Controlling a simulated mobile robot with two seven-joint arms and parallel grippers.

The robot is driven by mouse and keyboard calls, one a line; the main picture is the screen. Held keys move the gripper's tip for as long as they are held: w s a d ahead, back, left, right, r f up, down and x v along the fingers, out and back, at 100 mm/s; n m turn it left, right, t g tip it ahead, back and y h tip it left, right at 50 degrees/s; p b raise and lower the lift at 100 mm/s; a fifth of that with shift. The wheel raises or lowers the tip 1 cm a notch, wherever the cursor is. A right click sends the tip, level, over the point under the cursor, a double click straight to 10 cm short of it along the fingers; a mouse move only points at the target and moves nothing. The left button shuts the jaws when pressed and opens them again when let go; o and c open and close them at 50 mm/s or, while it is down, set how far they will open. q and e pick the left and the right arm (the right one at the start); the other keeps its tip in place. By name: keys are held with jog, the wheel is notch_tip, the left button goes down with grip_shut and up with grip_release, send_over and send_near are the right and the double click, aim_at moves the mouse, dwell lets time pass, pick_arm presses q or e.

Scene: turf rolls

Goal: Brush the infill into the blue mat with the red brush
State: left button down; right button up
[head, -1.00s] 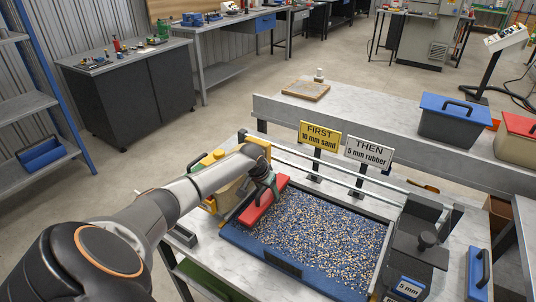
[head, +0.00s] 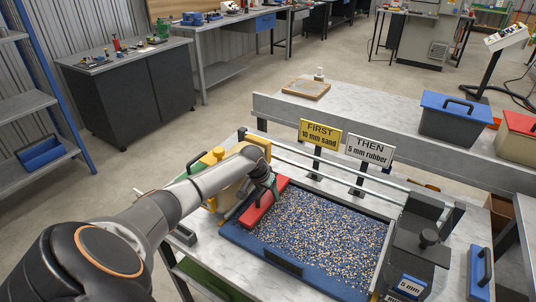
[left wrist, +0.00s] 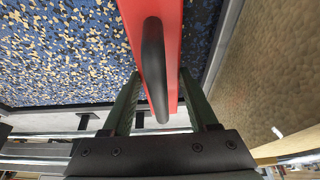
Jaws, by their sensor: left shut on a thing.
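The red brush (head: 262,207) lies along the left part of the blue mat (head: 283,262), low over or touching it; exact contact I cannot tell. My left gripper (head: 266,187) is shut on its black handle (left wrist: 154,70), with a finger on each side in the left wrist view. The red brush body also shows there (left wrist: 172,22). Cream infill granules (head: 325,232) are scattered over the blue speckled mat surface to the right of the brush. The underside of the brush is hidden. My right gripper is not in view.
A yellow unit (head: 232,185) stands at the mat's left end, close to my arm. A dark hopper unit (head: 424,240) is at the right. A blue-lidded bin (head: 457,118) stands farther back.

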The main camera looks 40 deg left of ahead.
pick_arm(q)
jog(key=shift+p, duration=0.3)
jog(key=shift+w+d+p, duration=0.15)
jog(key=shift+d+p, duration=0.25)
jog(key=shift+d, duration=0.05)
jog(key=d, duration=0.2)
jog(key=w+d+p, duration=0.1)
jog(key=d, duration=0.1)
jog(key=shift+d+f, duration=0.1)
jog(key=shift+w+d, duration=0.15)
jog(key=shift+d, duration=0.4)
